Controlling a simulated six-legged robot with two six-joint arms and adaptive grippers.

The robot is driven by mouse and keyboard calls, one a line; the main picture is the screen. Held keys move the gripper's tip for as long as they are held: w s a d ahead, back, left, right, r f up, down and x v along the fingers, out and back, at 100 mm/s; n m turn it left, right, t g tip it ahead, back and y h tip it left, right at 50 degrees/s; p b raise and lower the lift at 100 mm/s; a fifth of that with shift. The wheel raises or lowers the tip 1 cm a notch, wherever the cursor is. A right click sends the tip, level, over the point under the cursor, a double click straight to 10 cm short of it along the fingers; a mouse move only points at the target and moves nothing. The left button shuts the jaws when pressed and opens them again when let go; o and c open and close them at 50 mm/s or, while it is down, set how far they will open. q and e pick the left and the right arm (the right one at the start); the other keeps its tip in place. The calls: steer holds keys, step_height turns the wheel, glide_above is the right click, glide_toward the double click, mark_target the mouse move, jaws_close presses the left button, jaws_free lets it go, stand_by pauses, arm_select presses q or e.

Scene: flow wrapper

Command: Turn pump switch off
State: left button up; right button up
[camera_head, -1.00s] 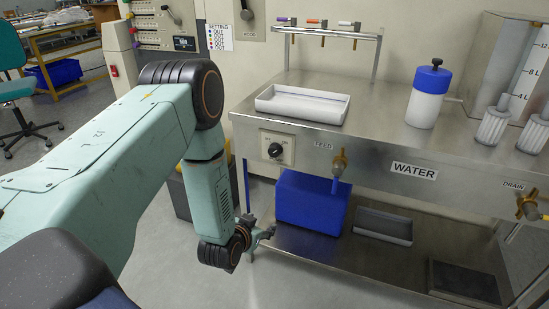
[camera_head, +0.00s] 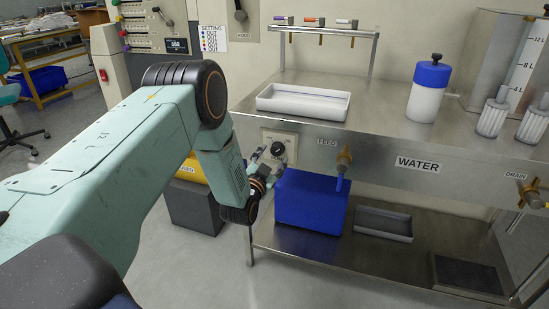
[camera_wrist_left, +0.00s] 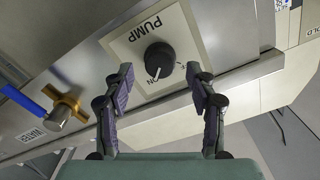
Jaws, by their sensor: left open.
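The pump switch (camera_head: 277,149) is a black round knob on a cream plate on the front of the steel bench. In the left wrist view the knob (camera_wrist_left: 159,60) sits on its plate marked PUMP, with ON readable beside it and a white pointer line towards ON. My left gripper (camera_head: 268,156) is in front of the plate and hides part of it. In the left wrist view its open fingers (camera_wrist_left: 162,80) stand on either side of the knob's lower side, apart from it, with nothing between them. My right gripper is not in view.
A brass feed valve (camera_head: 344,157) with a blue spout is right of the plate. A blue bin (camera_head: 310,202) stands on the lower shelf below. A white tray (camera_head: 303,102) and a blue-capped bottle (camera_head: 428,92) are on the bench top. Floor at the left is open.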

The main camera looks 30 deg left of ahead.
mark_target(277, 150)
arm_select(q)
steer(key=shift+b+x, duration=0.35)
steer(key=shift+x, duration=0.7)
steer(key=shift+w, duration=0.45)
steer(key=shift+a, duration=0.1)
steer(key=shift+c, duration=0.2)
steer(key=c, duration=1.1)
steer(key=shift+s, duration=0.1)
